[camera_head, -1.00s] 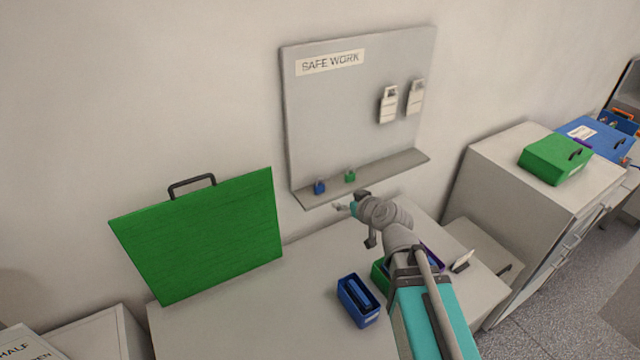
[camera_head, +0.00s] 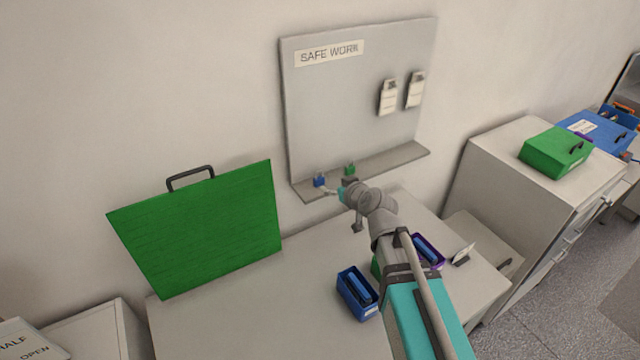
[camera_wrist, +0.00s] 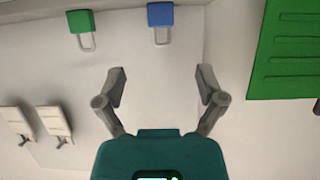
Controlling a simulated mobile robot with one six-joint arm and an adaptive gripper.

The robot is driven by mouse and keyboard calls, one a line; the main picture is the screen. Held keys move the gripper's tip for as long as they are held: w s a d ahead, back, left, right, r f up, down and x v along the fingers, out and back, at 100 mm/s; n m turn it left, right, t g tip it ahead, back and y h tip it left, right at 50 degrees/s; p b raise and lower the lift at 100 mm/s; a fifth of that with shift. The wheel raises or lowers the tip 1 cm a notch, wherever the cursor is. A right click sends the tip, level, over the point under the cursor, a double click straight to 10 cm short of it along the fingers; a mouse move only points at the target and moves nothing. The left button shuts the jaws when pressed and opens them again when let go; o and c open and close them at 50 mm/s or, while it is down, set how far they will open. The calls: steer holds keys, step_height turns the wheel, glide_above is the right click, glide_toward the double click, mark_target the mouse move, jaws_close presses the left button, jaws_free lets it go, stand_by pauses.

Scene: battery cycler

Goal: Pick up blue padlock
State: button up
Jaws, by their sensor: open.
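The blue padlock (camera_head: 319,181) sits on the narrow shelf of the grey SAFE WORK board. A green padlock (camera_head: 350,170) sits to its right on the same shelf. My gripper (camera_head: 335,191) is just in front of the shelf, close to the blue padlock in the head view. In the wrist view my gripper (camera_wrist: 160,80) has its two fingers spread wide with nothing between them. There the blue padlock (camera_wrist: 160,15) lies beyond the fingertips at the top, roughly in line with the gap, its shackle towards the gripper. The green padlock (camera_wrist: 81,22) is at the upper left.
The shelf (camera_head: 385,162) runs along the bottom of the SAFE WORK board (camera_head: 340,110), where two white tags (camera_head: 388,98) hang. A large green panel (camera_head: 200,230) stands at the left. A blue box (camera_head: 357,295) and a purple-rimmed box (camera_head: 430,250) are on the table below my arm.

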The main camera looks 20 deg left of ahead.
mark_target(320, 179)
steer(key=shift+b+x, duration=0.75)
steer(key=shift+x, duration=1.85)
steer(key=shift+f, duration=0.1)
steer(key=b+x, duration=0.1)
steer(key=x, duration=0.1)
steer(key=b+x, duration=0.1)
steer(key=x, duration=0.1)
steer(key=shift+s+f, duration=0.15)
steer(key=shift+f, duration=0.25)
steer(key=shift+w+a+f+b, duration=0.15)
steer(key=shift+w+a+b, duration=0.15)
steer(key=shift+w+a, duration=0.05)
jaws_close()
